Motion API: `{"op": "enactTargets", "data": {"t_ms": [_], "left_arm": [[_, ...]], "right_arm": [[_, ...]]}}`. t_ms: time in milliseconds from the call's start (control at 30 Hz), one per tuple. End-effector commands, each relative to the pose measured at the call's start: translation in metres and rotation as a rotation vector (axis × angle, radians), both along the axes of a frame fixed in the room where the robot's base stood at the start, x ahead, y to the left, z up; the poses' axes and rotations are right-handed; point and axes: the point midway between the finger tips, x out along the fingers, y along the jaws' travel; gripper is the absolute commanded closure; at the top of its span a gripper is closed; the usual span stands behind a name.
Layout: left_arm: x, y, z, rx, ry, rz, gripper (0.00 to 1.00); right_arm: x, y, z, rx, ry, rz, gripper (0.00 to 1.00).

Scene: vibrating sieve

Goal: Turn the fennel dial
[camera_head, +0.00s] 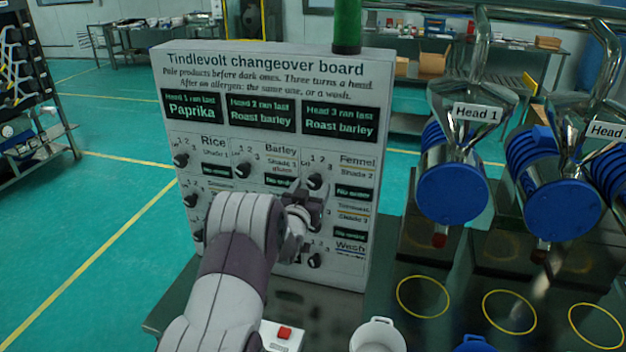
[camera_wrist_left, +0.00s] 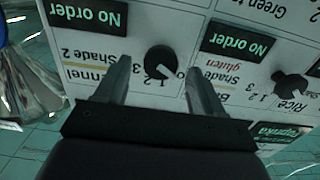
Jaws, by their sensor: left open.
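The fennel dial (camera_head: 315,181) is a small black knob on the upright white changeover board (camera_head: 250,60), left of the Fennel label in the head view. The left wrist view shows this board upside down, with the dial (camera_wrist_left: 160,62) beside the partly covered Fennel, Shade 2 text. My left gripper (camera_head: 303,200) is in front of the board, just by the dial. It is open, with one finger on each side of the dial in the left wrist view; I cannot tell whether either finger touches it. My right gripper is out of view.
The barley dial (camera_head: 242,170) and rice dial (camera_head: 181,159) sit left of it, with more dials below. Head 1 (camera_head: 457,150) and another steel head with blue parts stand to the right. A red button (camera_head: 285,333) and a white pot (camera_head: 378,337) are in front.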

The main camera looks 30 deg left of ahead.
Motion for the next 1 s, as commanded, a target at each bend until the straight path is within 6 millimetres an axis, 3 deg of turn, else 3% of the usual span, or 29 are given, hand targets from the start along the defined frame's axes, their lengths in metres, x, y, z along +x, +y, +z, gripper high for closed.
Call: {"op": "enactTargets", "data": {"t_ms": [167, 433, 600, 833, 1000], "left_arm": [[0.015, 0.003, 0.0, 0.0, 0.001, 0.0, 0.31], [0.016, 0.004, 0.0, 0.0, 0.0, 0.0, 0.31], [0.016, 0.004, 0.0, 0.0, 0.0, 0.0, 0.86], [0.016, 0.004, -0.001, 0.01, 0.002, 0.0, 0.86], [0.016, 0.004, -0.004, 0.065, 0.015, 0.0, 0.86]], "right_arm": [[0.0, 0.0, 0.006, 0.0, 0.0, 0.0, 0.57], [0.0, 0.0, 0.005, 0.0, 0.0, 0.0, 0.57], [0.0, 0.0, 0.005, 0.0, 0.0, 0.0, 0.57], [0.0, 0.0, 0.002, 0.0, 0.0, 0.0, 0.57], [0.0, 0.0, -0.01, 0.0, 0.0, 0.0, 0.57]]}}
